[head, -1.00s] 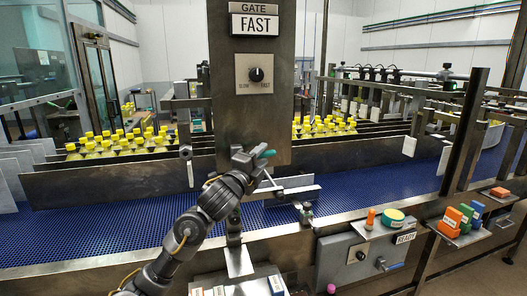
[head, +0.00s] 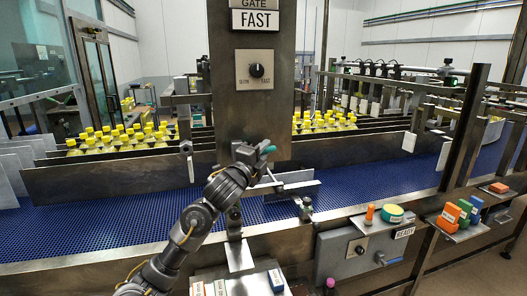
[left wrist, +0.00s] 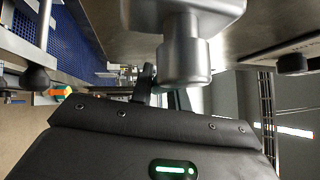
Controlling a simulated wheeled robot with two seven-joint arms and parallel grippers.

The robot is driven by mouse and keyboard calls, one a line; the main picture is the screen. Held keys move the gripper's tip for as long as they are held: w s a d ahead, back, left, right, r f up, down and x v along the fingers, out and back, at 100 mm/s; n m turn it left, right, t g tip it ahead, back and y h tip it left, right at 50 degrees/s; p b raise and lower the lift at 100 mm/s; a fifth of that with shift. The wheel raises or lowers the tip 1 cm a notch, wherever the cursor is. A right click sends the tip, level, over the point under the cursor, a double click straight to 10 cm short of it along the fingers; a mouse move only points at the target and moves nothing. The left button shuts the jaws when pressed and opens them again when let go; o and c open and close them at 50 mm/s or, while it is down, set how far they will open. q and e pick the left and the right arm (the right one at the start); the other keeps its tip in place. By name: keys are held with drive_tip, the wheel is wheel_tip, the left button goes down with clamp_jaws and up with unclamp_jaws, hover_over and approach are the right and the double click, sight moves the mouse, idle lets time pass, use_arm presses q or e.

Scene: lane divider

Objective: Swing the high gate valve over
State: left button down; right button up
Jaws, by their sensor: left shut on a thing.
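My left gripper (head: 254,153) is at the front of the steel column, below the speed knob. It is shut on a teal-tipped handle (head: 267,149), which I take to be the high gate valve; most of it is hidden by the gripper. In the left wrist view a grey metal cylinder (left wrist: 183,55) hangs from a flat plate just beyond the dark gripper body. My right gripper is not in view.
The column carries a FAST sign (head: 256,20) and a knob plate (head: 255,69). A blue conveyor (head: 110,215) runs behind my arm, with yellow-capped bottles (head: 120,140) in lanes beyond. A grey READY box (head: 345,258) and coloured blocks (head: 449,214) stand at the right.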

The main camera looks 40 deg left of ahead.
use_arm(q)
drive_tip(key=shift+m+g+p, duration=0.3)
drive_tip(key=shift+p, duration=0.35)
drive_tip(key=shift+f+h+p, duration=0.2)
drive_tip(key=shift+h+p, duration=0.1)
drive_tip(key=shift+p, duration=0.05)
drive_tip(key=shift+f, duration=0.25)
drive_tip(key=c, duration=1.3)
unclamp_jaws()
drive_tip(key=shift+c, duration=0.2)
drive_tip(key=shift+s, duration=0.1)
drive_tip(key=shift+s+f+b, duration=0.1)
drive_tip(key=shift+s+b, duration=0.2)
drive_tip(key=shift+b, duration=0.05)
drive_tip(key=b+v, duration=0.2)
drive_tip(key=v, duration=0.8)
drive_tip(key=shift+d+r, duration=0.15)
drive_tip(key=shift+r, duration=0.05)
